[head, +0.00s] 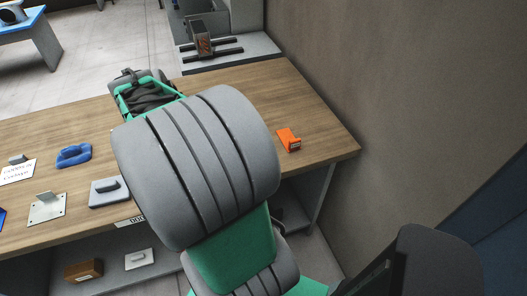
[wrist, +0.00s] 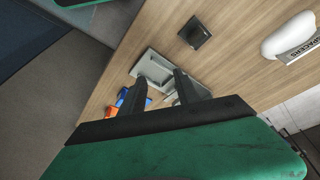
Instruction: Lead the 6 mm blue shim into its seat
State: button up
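My gripper (wrist: 160,75) shows in the wrist view as two dark fingers spread apart, with nothing clearly held between them. Beyond the fingertips a grey plate with a raised handle (wrist: 154,68) lies on the wooden table. A small blue piece (wrist: 121,97) shows left of the left finger, partly hidden by it. In the head view a blue handled piece (head: 74,156) lies on the table, left of my arm. I cannot tell which blue piece is the 6 mm shim. The seat is not clearly identifiable. My gripper's fingers are hidden in the head view.
A grey handled pad (head: 108,191) and a metal plate with an upright tab (head: 47,208) lie on the table. An orange item (head: 289,140) is near the right edge, with bare wood around it. A wall (head: 370,70) stands right. A white labelled "SPACERS" piece (wrist: 290,38) lies upper right.

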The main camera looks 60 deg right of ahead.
jog(key=s+d+f+m+g, duration=0.2)
jog(key=s+d+f+m, duration=0.1)
jog(key=s+d+m, duration=0.3)
jog(key=s+d+f+m+g, duration=0.1)
jog(key=s+d+f+m, duration=0.3)
jog(key=d, duration=0.5)
jog(key=s+f, duration=0.1)
jog(key=s+d+f+p, duration=0.1)
jog(key=f, duration=0.1)
jog(key=s+d+f, duration=0.1)
jog(key=s+f, duration=0.1)
jog(key=shift+f+p, duration=0.25)
jog(key=shift+p, duration=0.05)
jog(key=shift+a, duration=0.1)
grip_shut()
